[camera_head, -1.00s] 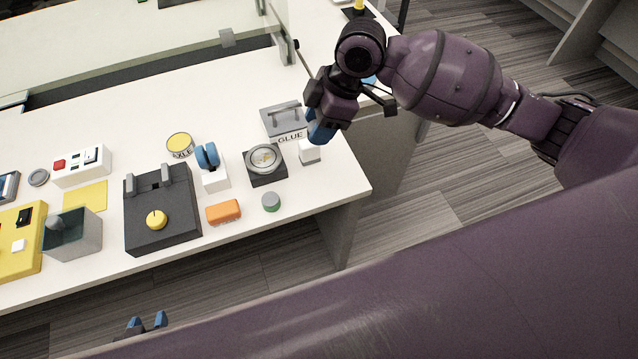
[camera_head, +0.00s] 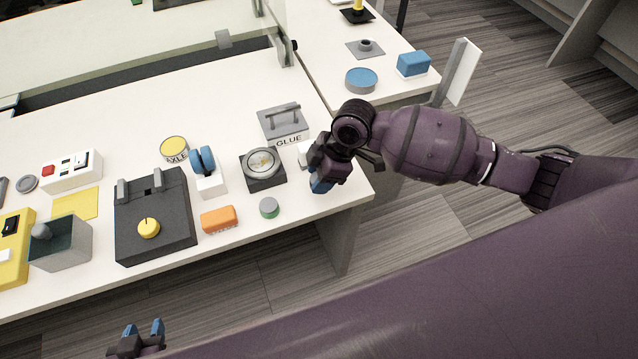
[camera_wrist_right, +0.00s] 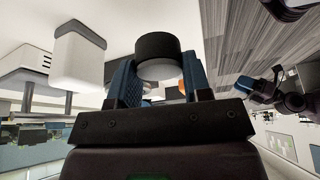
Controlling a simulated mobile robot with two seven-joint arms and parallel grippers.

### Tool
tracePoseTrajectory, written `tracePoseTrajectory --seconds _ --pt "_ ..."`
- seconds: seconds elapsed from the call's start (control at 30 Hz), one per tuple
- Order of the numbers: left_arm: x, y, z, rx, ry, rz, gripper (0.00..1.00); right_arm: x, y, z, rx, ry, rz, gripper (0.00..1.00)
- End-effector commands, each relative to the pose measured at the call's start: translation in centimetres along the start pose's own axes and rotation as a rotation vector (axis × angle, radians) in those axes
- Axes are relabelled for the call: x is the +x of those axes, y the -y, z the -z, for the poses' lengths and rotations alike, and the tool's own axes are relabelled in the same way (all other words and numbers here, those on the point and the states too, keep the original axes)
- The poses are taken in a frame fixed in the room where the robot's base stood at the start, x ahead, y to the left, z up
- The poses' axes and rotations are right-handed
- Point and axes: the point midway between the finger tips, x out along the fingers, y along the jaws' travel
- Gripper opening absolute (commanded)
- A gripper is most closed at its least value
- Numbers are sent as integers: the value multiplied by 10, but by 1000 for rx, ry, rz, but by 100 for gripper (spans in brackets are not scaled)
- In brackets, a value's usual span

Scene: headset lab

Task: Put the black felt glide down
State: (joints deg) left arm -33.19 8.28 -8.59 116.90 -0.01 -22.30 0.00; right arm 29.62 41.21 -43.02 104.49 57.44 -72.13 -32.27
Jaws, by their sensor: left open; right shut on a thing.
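The black felt glide (camera_wrist_right: 157,48) is a short black cylinder with a pale end, seen in the right wrist view. My right gripper (camera_wrist_right: 158,78) is shut on it, one blue finger at each side. In the head view my right gripper (camera_head: 319,184) is over the front right corner of the white table (camera_head: 300,222), just right of a small white block (camera_head: 305,154). The glide is hidden there by the gripper, and I cannot tell whether it touches the table. My left gripper (camera_head: 143,328) is open and empty, low in front of the table.
The white block also shows in the wrist view (camera_wrist_right: 78,55). The table's right edge is close; bare tabletop lies around the green-topped disc.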

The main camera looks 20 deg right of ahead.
Motion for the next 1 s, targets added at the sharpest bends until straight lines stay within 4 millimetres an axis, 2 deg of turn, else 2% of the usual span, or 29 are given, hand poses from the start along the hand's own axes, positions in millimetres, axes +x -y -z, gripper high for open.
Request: tracePoseTrajectory --seconds 0.23,0.67,0.7,0.8,0.87,1.0 --pt "3 -1 -11 1 18 -2 43 32 1 -13 2 0 4 22" --pt "4 -1 -8 3 12 -3 43 37 1 -15 0 0 2 22" --pt "4 -1 -8 3 12 -3 43 36 0 -15 0 0 1 49" --pt "4 -1 -7 4 11 -3 43 36 0 -15 0 0 1 65" --pt "5 -1 -7 4 10 -3 43 36 0 -15 0 0 1 70" --pt "5 -1 -6 4 10 -3 43 36 1 -15 0 0 1 70"
